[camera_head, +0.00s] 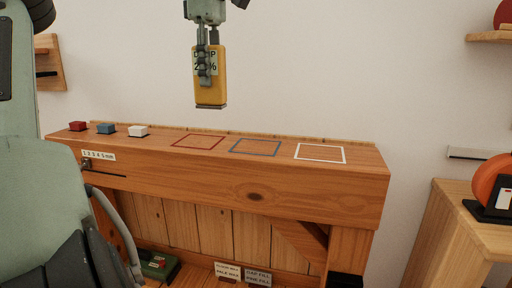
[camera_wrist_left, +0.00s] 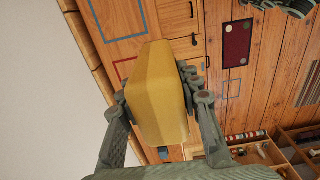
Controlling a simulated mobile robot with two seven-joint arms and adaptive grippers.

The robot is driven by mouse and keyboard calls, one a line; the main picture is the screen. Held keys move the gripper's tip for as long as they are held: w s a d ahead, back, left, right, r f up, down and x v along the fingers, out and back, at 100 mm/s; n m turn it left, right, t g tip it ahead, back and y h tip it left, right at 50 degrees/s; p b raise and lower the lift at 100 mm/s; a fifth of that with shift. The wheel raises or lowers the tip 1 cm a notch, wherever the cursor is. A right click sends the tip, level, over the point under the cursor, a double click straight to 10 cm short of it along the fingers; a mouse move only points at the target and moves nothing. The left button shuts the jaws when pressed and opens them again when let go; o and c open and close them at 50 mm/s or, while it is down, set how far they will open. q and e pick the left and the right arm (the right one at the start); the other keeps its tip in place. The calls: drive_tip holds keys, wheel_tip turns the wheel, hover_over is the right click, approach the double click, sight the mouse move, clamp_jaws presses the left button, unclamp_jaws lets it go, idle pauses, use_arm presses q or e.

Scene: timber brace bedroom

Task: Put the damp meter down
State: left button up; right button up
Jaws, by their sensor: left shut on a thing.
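The damp meter (camera_head: 211,95) is a yellow box with a pale label reading partly "DAMP" and "%". It hangs upright in the air above the wooden ledge (camera_head: 250,174), clear of it. My left gripper (camera_head: 204,66) comes down from the top and is shut on the meter. In the left wrist view the meter (camera_wrist_left: 157,95) sits between both fingers, its yellow side facing the camera. The ledge top bears a red outlined square (camera_head: 199,142), a blue one (camera_head: 254,147) and a white one (camera_head: 320,153), all empty. My right gripper is not seen.
A red block (camera_head: 77,126), a blue block (camera_head: 106,129) and a white block (camera_head: 138,131) stand at the ledge's left end. A green device (camera_head: 158,264) and labelled cards (camera_head: 228,271) lie below. A wooden cabinet (camera_head: 462,215) stands at right. A pale wall rises behind.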

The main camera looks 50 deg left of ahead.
use_arm(q)
drive_tip(key=shift+f, duration=0.1)
drive_tip(key=shift+w+d+f+p, duration=0.2)
drive_tip(key=shift+w+d+f, duration=0.2)
drive_tip(key=shift+w+f, duration=1.4)
drive_tip(key=shift+w+d+f+p, duration=0.25)
drive_tip(key=shift+w+d+f, duration=0.1)
drive_tip(key=shift+w+f, duration=1.45)
drive_tip(key=shift+w+d+f+p, duration=0.2)
drive_tip(key=shift+w+d+f, duration=0.2)
drive_tip(key=shift+w+f, duration=1.4)
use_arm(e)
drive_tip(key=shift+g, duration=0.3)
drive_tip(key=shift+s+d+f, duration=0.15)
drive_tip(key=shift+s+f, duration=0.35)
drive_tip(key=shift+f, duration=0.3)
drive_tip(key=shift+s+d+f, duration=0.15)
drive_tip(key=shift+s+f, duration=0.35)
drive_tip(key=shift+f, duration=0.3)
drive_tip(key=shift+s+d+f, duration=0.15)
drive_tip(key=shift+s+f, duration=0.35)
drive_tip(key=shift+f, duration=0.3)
use_arm(q)
drive_tip(key=o, duration=0.7)
drive_tip(key=shift+f, duration=0.15)
drive_tip(key=o, duration=0.5)
drive_tip(key=shift+c, duration=0.2)
